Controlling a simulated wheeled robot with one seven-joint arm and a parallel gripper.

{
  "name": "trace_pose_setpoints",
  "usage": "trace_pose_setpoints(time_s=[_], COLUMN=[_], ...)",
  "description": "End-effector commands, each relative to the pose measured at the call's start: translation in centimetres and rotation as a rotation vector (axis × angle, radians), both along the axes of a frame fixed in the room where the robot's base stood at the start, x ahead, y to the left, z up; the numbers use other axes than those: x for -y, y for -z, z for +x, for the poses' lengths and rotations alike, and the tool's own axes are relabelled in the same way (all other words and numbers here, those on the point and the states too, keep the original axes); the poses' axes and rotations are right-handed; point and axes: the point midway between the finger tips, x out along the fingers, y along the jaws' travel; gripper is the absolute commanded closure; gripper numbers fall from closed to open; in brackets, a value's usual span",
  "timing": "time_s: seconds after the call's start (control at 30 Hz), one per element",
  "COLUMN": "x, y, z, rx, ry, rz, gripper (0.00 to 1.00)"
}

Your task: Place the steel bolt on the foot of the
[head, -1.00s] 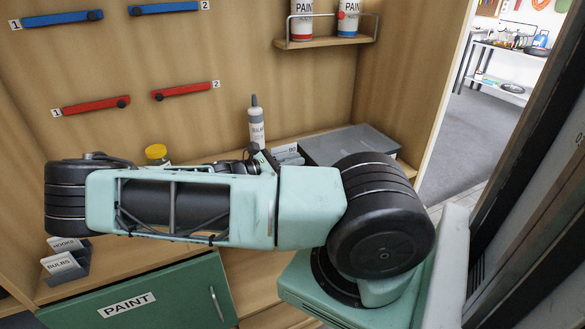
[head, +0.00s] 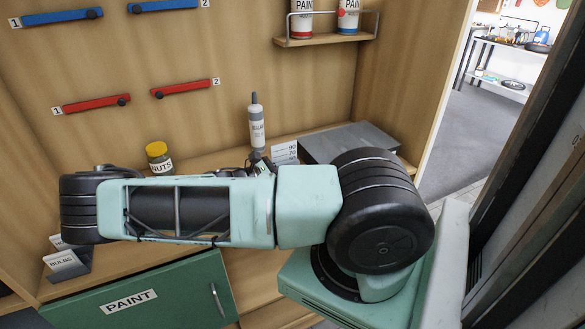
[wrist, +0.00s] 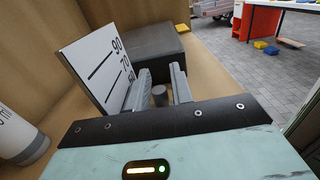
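A small grey steel bolt (wrist: 160,94) stands between the two grey fingers of my gripper (wrist: 161,88) in the wrist view. The fingers are apart, with a narrow gap on each side of the bolt, so they do not look closed on it. A white gauge plate marked 90 and 70 (wrist: 98,65) stands just left of the fingers. The plate also shows in the head view (head: 285,153) behind my arm. Its foot is hidden. The bolt and my fingertips cannot be made out in the head view.
A dark grey box (head: 345,142) lies behind the gauge plate. A sealant tube (head: 257,128) and a yellow-lidded nuts jar (head: 159,160) stand at the back. A green paint drawer (head: 150,300) is below my arm. Red and blue bars hang on the back wall.

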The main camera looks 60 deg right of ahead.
Motion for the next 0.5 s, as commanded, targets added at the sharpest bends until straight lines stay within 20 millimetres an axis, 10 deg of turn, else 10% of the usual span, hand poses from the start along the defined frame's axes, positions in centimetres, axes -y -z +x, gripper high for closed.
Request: trace_pose_setpoints(time_s=[0.5], x=[-7.6], y=[0.3], z=[5.2], rx=[0.002], ry=[-0.004], rz=[0.003], gripper=[0.77])
